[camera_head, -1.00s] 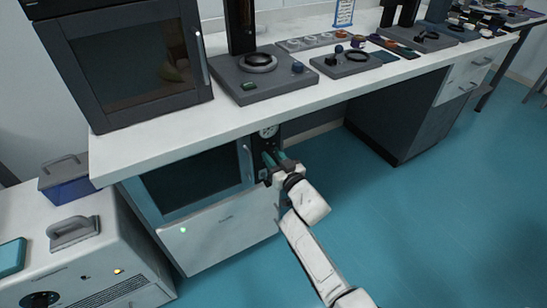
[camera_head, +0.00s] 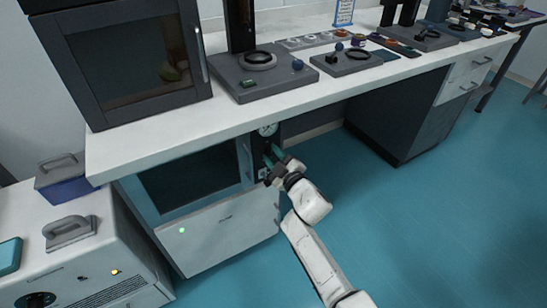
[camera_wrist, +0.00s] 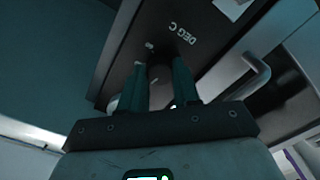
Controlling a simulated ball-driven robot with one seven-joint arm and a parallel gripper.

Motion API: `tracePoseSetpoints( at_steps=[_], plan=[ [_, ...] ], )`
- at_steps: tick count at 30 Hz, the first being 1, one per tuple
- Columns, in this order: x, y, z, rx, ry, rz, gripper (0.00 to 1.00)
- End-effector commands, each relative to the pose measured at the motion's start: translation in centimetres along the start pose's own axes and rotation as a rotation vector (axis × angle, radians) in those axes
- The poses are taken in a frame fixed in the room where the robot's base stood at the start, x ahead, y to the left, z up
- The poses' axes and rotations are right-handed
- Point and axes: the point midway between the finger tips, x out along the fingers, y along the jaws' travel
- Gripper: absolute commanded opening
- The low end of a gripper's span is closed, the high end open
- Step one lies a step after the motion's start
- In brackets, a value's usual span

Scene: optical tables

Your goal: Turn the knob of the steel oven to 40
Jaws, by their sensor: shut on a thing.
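The steel oven (camera_head: 222,230) stands under the white bench top, with a dark window and a steel lower panel. Its black control strip (camera_head: 257,148) is at the right side, with a round dial gauge (camera_head: 267,129) at the top. My gripper (camera_head: 269,157) reaches this strip below the gauge. In the wrist view, my gripper's two green fingers (camera_wrist: 160,88) close around a dark knob (camera_wrist: 159,75) on the panel. The knob is mostly hidden between the fingers. The lettering "DEG C" (camera_wrist: 183,36) shows tilted on the panel. I cannot read the knob's setting.
The bench top (camera_head: 150,136) overhangs the oven closely above my gripper. The oven door handle (camera_head: 245,161) is just left of the strip. A grey-white machine (camera_head: 90,262) stands at lower left. The blue floor to the right is open.

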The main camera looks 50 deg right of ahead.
Motion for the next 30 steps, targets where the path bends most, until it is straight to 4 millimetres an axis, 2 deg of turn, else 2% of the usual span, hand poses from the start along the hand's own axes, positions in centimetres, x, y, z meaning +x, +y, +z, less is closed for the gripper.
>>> tracePoseSetpoints(
  at_steps=[12, 29, 30],
  plan=[
    [-0.04, -0.08, 0.07, -0.205, -0.001, -0.001, 0.01],
    [-0.04, -0.10, 0.03, -0.239, 0.000, -0.002, 0.01],
    [-0.04, -0.11, 0.03, -0.239, 0.000, -0.002, 0.32]
  ],
)
